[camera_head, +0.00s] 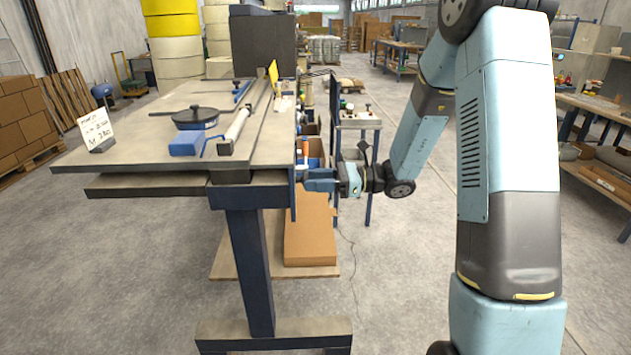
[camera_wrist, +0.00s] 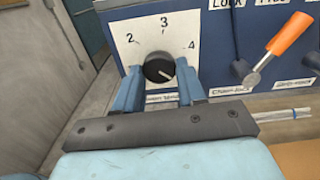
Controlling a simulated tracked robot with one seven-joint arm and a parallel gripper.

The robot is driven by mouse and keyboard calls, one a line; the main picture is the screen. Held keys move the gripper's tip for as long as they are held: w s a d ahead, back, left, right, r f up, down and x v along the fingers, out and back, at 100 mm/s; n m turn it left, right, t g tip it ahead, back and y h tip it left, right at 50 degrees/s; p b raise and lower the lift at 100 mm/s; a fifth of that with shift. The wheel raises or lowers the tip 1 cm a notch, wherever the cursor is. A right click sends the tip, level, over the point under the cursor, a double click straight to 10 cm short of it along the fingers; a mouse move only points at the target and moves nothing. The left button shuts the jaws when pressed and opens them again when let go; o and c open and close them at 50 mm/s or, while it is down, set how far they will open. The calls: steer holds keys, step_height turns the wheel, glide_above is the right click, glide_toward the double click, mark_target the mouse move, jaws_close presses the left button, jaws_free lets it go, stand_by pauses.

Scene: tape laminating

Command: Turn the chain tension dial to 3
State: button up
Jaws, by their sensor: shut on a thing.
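The chain tension dial is a round black knob (camera_wrist: 158,69) on a white scale plate (camera_wrist: 125,42) in the wrist view. The figures 2, 3 and 4 are printed around it, with 3 above the knob. A small light mark on the knob seems to point to the lower right, away from the 3. My gripper (camera_wrist: 160,79) has its two blue fingers on either side of the knob, shut on it. In the head view my gripper (camera_head: 312,180) is at the right side of the bench, and the dial is hidden there.
An orange-handled lever (camera_wrist: 282,42) stands close to the right of the dial on the blue panel (camera_wrist: 218,50). A cardboard box (camera_head: 310,235) lies below.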

steer(key=n, duration=2.3)
steer(key=shift+d, duration=0.1)
stand_by(0.4)
steer(key=shift+w, duration=0.1)
steer(key=o, duration=1.1)
steer(key=shift+r, duration=0.1)
steer(key=shift+c, duration=0.2)
steer(key=d, duration=1.3)
steer(key=shift+s+d, duration=0.2)
steer(key=shift+d, duration=0.15)
